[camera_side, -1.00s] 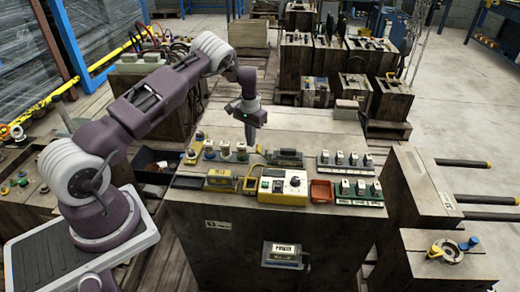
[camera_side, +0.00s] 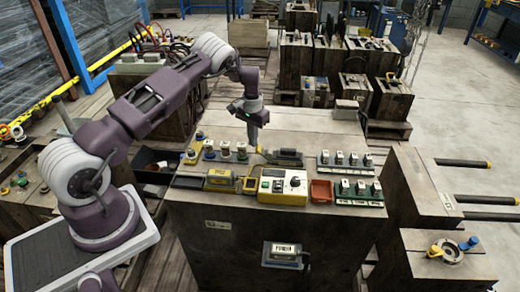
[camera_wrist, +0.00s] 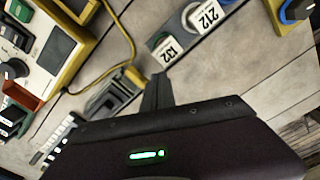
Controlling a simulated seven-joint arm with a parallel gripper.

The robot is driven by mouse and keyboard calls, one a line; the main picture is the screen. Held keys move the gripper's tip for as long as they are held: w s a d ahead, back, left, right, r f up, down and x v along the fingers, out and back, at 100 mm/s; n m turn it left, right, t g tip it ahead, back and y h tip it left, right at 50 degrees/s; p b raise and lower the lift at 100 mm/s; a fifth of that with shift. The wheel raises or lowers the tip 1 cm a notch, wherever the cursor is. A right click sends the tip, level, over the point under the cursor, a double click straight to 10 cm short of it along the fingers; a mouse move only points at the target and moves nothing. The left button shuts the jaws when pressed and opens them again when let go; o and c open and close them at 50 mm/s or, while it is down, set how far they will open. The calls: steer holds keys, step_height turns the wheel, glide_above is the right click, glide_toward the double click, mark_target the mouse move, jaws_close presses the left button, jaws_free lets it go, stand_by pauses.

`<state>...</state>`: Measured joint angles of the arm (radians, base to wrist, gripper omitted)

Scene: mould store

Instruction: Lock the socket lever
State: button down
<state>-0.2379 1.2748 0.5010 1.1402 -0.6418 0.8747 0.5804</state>
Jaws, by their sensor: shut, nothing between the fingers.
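A dark grey socket-like unit (camera_side: 286,157) lies on the bench top behind the yellow meter box, with a yellow cable end at its left. My gripper (camera_side: 254,145) points down just left of the unit, close to the cable end. Its shut, empty fingertips also show in the wrist view (camera_wrist: 158,84); contact with anything cannot be told.
A yellow meter box (camera_side: 283,186) with a dial stands in front, and a red tray (camera_side: 320,191) is to its right. Labelled round pieces (camera_side: 225,151) stand in a row to the left. The bench behind the unit is clear.

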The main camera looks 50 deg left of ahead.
steer(key=shift+w+d, duration=0.45)
steer(key=shift+d, duration=0.15)
steer(key=shift+w+d+r, duration=0.1)
steer(key=shift+d, duration=0.05)
steer(key=shift+w+d+r, duration=0.4)
steer(key=shift+w+d, duration=0.1)
steer(key=shift+w, duration=0.2)
steer(key=shift+s+a+r, duration=0.3)
steer(key=shift+s+a, duration=0.15)
steer(key=s+d+r+t, duration=0.1)
steer(key=s+d+r, duration=0.15)
steer(key=r, duration=0.85)
steer(key=s+d+r+t, duration=0.1)
steer(key=d+r, duration=0.3)
steer(key=r, duration=0.8)
steer(key=s+d+r, duration=0.8)
steer(key=s+r, duration=0.1)
steer(key=s+d+r+m+t, duration=0.1)
steer(key=s+d+r, duration=0.15)
steer(key=s, duration=0.35)
steer(key=s+d+r+m+t, duration=0.1)
steer(key=s+d, duration=0.2)
steer(key=s, duration=0.3)
steer(key=s+d+f+m+t, duration=0.1)
steer(key=s+d+f, duration=0.1)
steer(key=s, duration=1)
steer(key=shift+d+f+t, duration=0.3)
steer(key=shift+d+f, duration=0.1)
steer(key=shift+f, duration=0.2)
